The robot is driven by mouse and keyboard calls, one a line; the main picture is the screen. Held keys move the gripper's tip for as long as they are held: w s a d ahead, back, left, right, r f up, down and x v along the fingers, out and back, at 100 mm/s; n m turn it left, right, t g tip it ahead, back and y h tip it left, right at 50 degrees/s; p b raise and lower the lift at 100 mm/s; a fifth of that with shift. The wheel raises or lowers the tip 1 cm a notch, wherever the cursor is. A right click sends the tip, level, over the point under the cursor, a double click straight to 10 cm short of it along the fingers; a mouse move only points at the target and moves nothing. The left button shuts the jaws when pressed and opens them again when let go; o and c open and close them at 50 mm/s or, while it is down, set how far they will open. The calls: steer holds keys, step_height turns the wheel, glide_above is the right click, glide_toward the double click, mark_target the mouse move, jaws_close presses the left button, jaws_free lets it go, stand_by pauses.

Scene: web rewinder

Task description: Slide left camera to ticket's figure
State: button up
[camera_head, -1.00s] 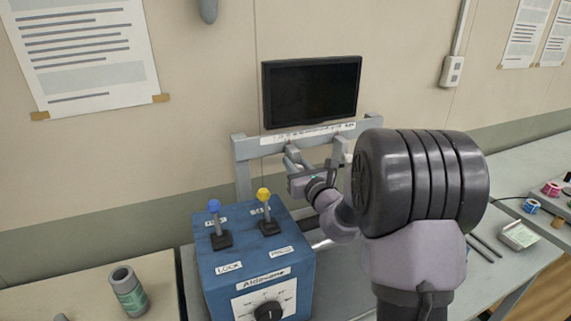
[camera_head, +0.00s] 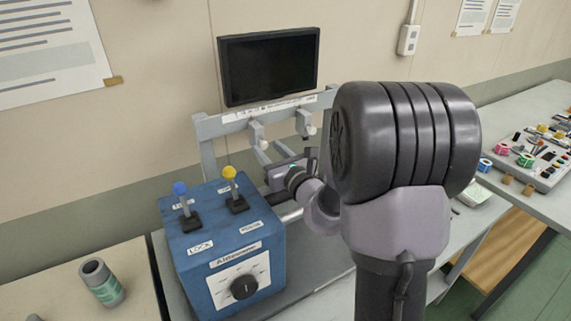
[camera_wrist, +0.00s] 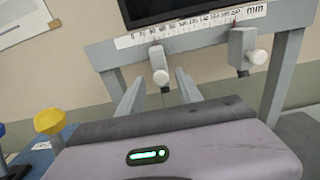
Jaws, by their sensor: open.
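The left camera (camera_wrist: 158,62) is a small light-grey block with a white round knob, hanging under a rail with a printed mm scale (camera_wrist: 195,26). It also shows in the head view (camera_head: 256,133). A similar right camera (camera_wrist: 243,50) hangs farther right on the rail. My gripper (camera_wrist: 160,76) is open and empty, its two pale fingers apart and pointing toward the left camera. The left camera's knob shows between the fingertips; I cannot tell whether they touch it. The exact scale reading is too small to be sure of. No ticket figure can be read.
A dark monitor (camera_head: 268,66) stands above the rail. A blue control box (camera_head: 222,245) with a blue-knobbed and a yellow-knobbed lever (camera_head: 233,190) and a dial stands left of my gripper. Small parts crowd the right bench.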

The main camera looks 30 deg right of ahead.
steer(key=s+b, duration=0.4)
steer(key=s, duration=0.6)
steer(key=shift+s, duration=0.35)
